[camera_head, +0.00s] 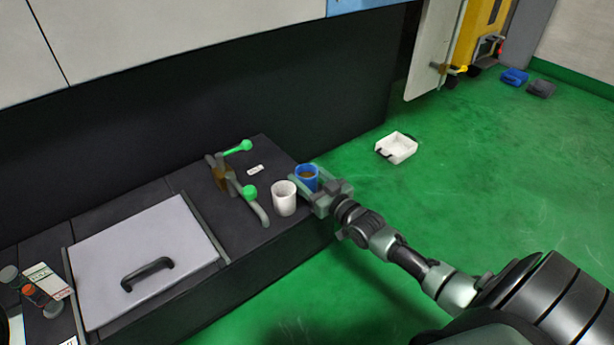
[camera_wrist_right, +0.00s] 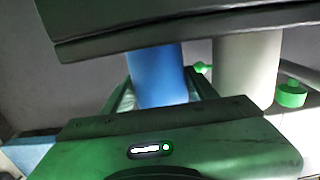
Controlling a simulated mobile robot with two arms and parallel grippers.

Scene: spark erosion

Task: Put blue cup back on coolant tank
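The blue cup (camera_head: 307,174), with brown contents, is upright at the right end of the dark coolant tank (camera_head: 238,236). I cannot tell whether its base touches the tank top. My right gripper (camera_head: 318,190) reaches it from the right. In the right wrist view the blue cup (camera_wrist_right: 158,75) fills the gap between the two fingers (camera_wrist_right: 160,88), which lie against its sides. A white cup (camera_head: 284,198) stands close by on the left and also shows in the right wrist view (camera_wrist_right: 247,68). My left gripper is not in view.
Valves with green handles (camera_head: 250,191) and a pipe stand left of the cups. A grey lid (camera_head: 145,262) with a black handle covers the tank's left part. A white tray (camera_head: 397,147) lies on the open green floor. A dark wall rises behind the tank.

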